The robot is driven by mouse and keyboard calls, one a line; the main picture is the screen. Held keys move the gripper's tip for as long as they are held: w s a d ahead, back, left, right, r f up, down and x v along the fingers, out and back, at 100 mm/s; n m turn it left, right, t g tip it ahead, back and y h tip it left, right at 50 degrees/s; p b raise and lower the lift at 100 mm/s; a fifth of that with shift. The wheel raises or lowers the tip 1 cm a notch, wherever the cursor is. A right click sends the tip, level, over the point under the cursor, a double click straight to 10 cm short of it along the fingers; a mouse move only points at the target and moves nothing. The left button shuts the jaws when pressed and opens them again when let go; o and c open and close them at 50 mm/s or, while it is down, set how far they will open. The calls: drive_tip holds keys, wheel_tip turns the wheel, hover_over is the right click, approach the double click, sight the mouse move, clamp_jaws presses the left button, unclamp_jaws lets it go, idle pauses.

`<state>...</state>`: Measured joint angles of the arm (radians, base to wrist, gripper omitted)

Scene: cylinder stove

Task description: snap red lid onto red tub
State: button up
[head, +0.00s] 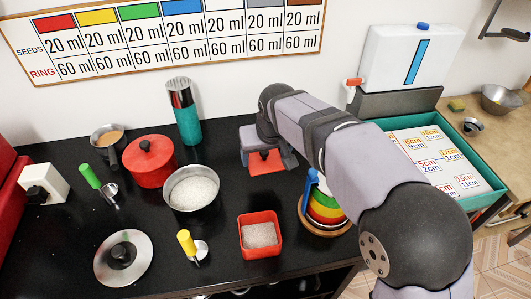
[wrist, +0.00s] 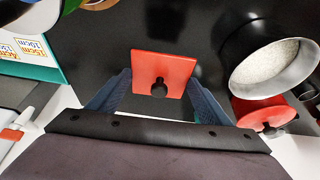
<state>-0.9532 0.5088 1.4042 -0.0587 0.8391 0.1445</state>
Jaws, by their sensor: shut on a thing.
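I cannot tell whether the lid touches the counter. The red square tub (head: 259,237) stands open near the counter's front edge, in front of my gripper and apart from the lid. It holds pale grains.
A pot of white grains (head: 192,190), a red lidded pot (head: 150,163) and a teal-and-steel cylinder (head: 184,110) stand to the left. A ring stacker (head: 322,212) stands right of the tub. A yellow-handled scoop (head: 188,245) and a round lid (head: 123,258) lie front left.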

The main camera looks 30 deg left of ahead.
drive_tip(key=shift+s+d+r+n+p, duration=0.2)
drive_tip(key=shift+s+d+n+p, duration=0.2)
drive_tip(key=shift+s+n+p, duration=0.4)
drive_tip(key=s+d+r+n+g+p, duration=0.3)
drive_tip(key=s+d+n+g+p, duration=0.3)
drive_tip(key=s+n+p, duration=0.6)
drive_tip(key=d+n+p, duration=0.2)
drive_tip(key=n+p, duration=0.1)
drive_tip(key=p, duration=0.3)
drive_tip(key=shift+s+d+r+n, duration=0.15)
drive_tip(key=shift+s+d+n, duration=0.05)
drive_tip(key=shift+s+n, duration=0.1)
drive_tip(key=shift+f, duration=0.25)
drive_tip(key=shift+f+b, duration=2.25)
drive_tip(key=shift+f, duration=0.7)
drive_tip(key=shift+f+b, duration=0.15)
drive_tip(key=shift+b, duration=1.65)
